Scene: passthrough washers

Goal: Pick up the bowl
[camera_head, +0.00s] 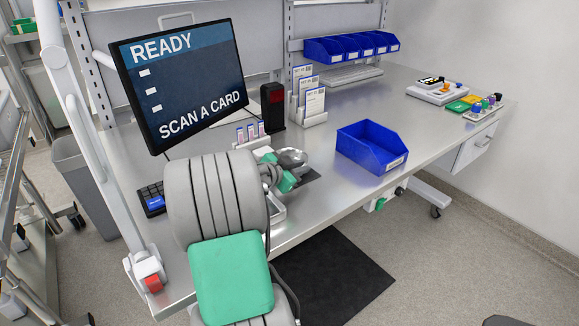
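A shiny silver bowl (294,158) is at the workbench, just right of my arm's end and near a dark mat. My gripper (284,170), with green parts, is right at the bowl's near left side. My own arm hides part of the gripper and the bench around it. I cannot tell whether the fingers touch the bowl or how far apart they are.
A blue bin (371,146) stands right of the bowl on the metal workbench (330,192). A monitor (183,82), a black scanner (272,107) and a card rack (309,106) stand behind.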

